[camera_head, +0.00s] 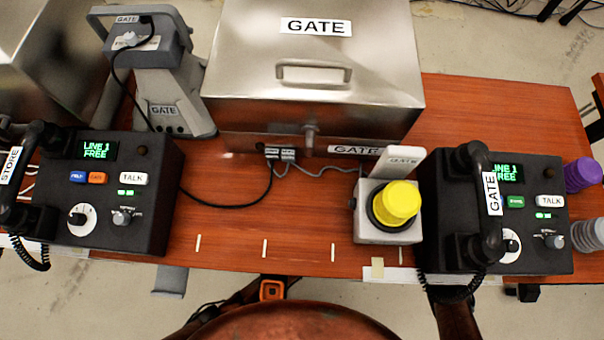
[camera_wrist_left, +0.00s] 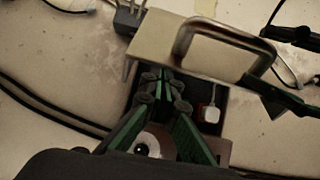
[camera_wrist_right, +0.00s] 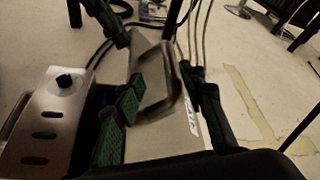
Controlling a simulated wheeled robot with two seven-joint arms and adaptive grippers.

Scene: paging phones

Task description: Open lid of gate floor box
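The gate floor box's lid, a pale metal plate with a bar handle (camera_wrist_left: 225,45), shows in the left wrist view. Beside the lid is a dark opening with a small white and red part (camera_wrist_left: 211,112). In the right wrist view the lid (camera_wrist_right: 165,135) appears tilted up, with a partly visible label. My right gripper (camera_wrist_right: 165,90) is open, its fingers on either side of the lid handle; contact is unclear. Neither gripper shows clearly in the head view.
A slotted metal plate (camera_wrist_right: 45,125) with a black knob lies beside the lid. Cables run over the floor (camera_wrist_left: 45,110). Above is a wooden desk (camera_head: 230,225) with a large GATE case (camera_head: 310,100), phone consoles (camera_head: 110,190) and a yellow button (camera_head: 398,203).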

